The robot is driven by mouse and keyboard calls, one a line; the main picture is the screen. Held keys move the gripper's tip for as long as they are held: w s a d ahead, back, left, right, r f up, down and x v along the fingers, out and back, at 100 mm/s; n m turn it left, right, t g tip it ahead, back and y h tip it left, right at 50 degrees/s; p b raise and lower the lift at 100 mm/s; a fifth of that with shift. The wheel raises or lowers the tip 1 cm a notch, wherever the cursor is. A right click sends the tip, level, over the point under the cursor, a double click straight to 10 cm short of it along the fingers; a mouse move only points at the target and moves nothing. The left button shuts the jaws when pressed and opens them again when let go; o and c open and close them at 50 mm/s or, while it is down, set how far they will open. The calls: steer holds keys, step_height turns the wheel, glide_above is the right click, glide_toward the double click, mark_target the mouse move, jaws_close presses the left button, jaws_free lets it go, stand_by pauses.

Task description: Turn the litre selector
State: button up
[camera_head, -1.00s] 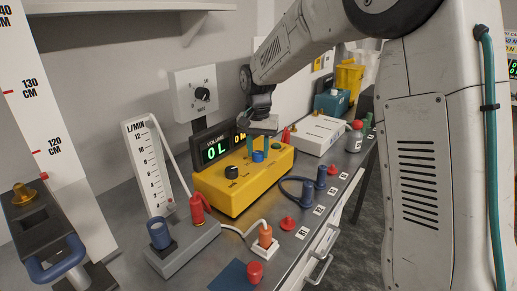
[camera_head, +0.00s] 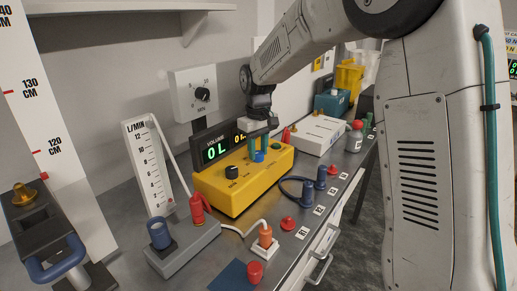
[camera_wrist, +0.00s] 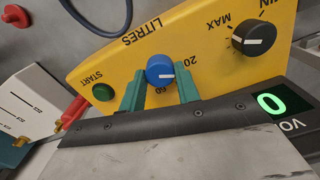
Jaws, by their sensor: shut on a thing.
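The litre selector is a blue knob (camera_wrist: 160,70) with a white pointer mark on the yellow box (camera_wrist: 110,65), under the word LITRES. In the wrist view my gripper (camera_wrist: 160,85) has its two teal fingers on either side of the knob, shut on it. The white mark points toward the number 20 side, to the right. In the head view the knob (camera_head: 259,156) shows low between my fingers, on top of the yellow box (camera_head: 225,190).
A black MIN/MAX knob (camera_wrist: 253,37) and a green START button (camera_wrist: 103,92) sit on the same yellow panel. A white box (camera_head: 318,135) stands behind, and red and blue fittings stand on the bench in front.

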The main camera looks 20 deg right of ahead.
mark_target(258, 152)
steer(key=shift+w+r+n, duration=0.1)
steer(key=shift+w+n, duration=0.05)
steer(key=shift+n, duration=0.65)
steer(key=o, duration=1)
step_height(258, 152, up, 8)
steer(key=shift+f, duration=0.15)
